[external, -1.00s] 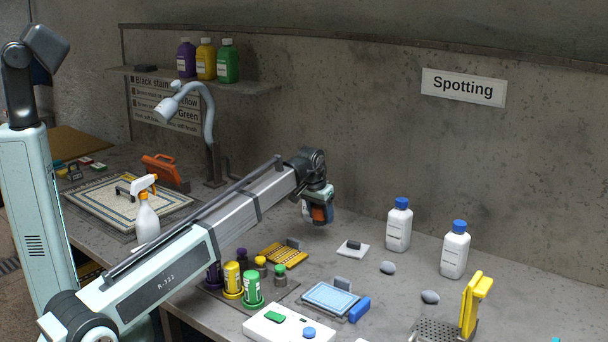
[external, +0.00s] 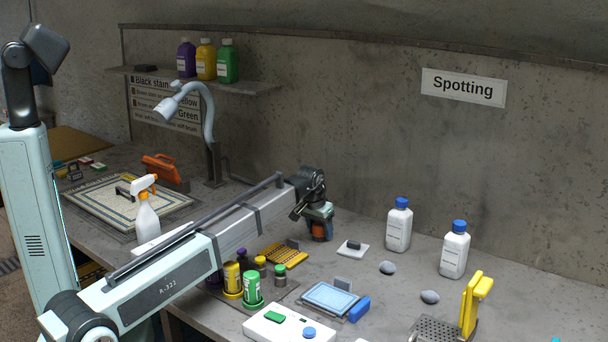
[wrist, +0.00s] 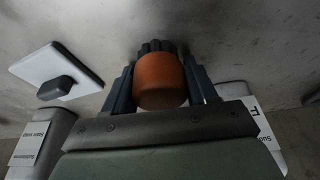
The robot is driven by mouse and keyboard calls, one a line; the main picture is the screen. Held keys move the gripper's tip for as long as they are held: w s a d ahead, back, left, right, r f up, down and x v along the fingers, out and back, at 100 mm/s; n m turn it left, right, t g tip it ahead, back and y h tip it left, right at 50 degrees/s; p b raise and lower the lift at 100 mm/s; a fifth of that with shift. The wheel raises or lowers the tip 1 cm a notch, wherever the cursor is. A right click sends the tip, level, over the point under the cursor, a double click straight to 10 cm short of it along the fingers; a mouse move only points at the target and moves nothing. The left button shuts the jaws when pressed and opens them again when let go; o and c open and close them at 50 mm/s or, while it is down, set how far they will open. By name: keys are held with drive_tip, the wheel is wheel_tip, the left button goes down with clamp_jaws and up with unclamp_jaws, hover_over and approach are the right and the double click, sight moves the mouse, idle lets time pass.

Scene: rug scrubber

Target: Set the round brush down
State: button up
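The round brush (wrist: 160,82) has an orange round body with dark bristles at its far end. It sits between the two dark fingers of my gripper (wrist: 160,88), which close on its sides. In the external view my gripper (external: 320,222) is low over the back of the bench, and the brush shows as an orange patch (external: 319,231) under it. The brush is at or very near the bench top; I cannot tell whether the bristles touch it.
A white plate with a dark block (external: 353,248) lies right of the brush. Two white bottles with blue caps (external: 398,226) (external: 455,252) stand farther right, by grey stones (external: 388,267). A yellow tray (external: 285,255) lies to the front left.

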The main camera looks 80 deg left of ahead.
drive_tip(key=o, duration=0.4)
drive_tip(key=shift+r, duration=0.1)
drive_tip(key=v, duration=1.2)
